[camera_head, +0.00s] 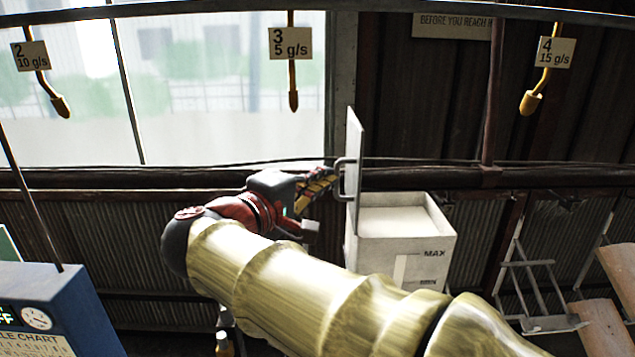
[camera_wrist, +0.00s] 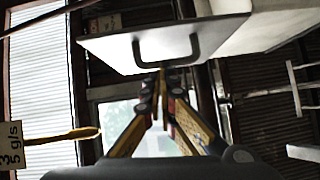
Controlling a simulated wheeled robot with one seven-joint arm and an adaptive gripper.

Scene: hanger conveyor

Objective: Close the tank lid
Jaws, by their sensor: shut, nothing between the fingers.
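The white tank (camera_head: 405,240) with a MAX mark stands right of centre in the head view, its top open. Its lid (camera_head: 354,160) stands upright on the tank's left edge, with a metal handle (camera_head: 344,180) on the left face. My gripper (camera_head: 330,176) is shut, its fingertips at the handle from the left. In the wrist view the lid (camera_wrist: 110,38) fills the upper part and its dark handle (camera_wrist: 168,62) hangs just over the shut fingertips (camera_wrist: 162,72). I cannot tell whether the tips touch the handle.
Yellow hooks with numbered tags (camera_head: 290,44) hang from the overhead rail. A blue control box (camera_head: 50,305) is at lower left. A metal stand (camera_head: 540,285) is right of the tank. A dark pipe (camera_head: 440,176) runs behind it.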

